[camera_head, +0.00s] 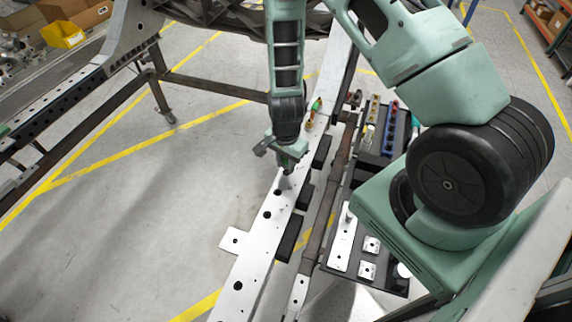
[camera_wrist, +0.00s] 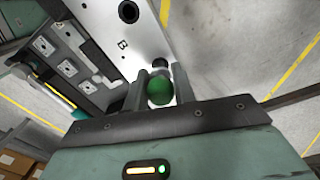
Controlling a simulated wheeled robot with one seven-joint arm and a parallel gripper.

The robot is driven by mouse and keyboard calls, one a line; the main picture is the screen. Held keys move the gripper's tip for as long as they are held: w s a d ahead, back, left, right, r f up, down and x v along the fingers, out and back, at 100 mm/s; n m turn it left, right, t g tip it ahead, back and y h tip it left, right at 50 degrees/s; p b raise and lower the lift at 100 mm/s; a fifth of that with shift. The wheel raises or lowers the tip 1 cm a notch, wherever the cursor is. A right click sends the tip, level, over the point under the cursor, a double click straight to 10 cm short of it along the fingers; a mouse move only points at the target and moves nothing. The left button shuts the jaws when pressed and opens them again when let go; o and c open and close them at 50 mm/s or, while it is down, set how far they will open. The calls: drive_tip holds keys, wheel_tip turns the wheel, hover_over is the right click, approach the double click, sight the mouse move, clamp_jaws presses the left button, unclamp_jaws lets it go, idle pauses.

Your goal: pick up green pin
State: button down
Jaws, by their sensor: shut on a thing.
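The green pin (camera_wrist: 160,92) shows its round green head between the two fingers of my gripper (camera_wrist: 160,82) in the wrist view. My gripper is shut on it. In the head view my gripper (camera_head: 286,165) points down just over the long white chassis rail (camera_head: 254,255), and the pin is mostly hidden there by the fingers. A smaller dark green spot shows just beyond the pin's head in the wrist view. I cannot tell whether the pin's lower end is in a hole or clear of the rail.
A small green and orange piece (camera_head: 315,108) is on the rail behind my gripper. A dark tray (camera_head: 382,276) with white plates and a rack of coloured pins (camera_head: 389,128) stand right of the rail. A yellow bin (camera_head: 63,35) is at the far left. Open floor lies left.

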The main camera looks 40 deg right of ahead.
wheel_tip(320, 180, up, 9)
drive_tip(key=shift+f, duration=0.1)
idle(0.3)
idle(0.4)
wheel_tip(320, 180, up, 6)
drive_tip(key=p, duration=0.5)
drive_tip(key=shift+p, duration=0.3)
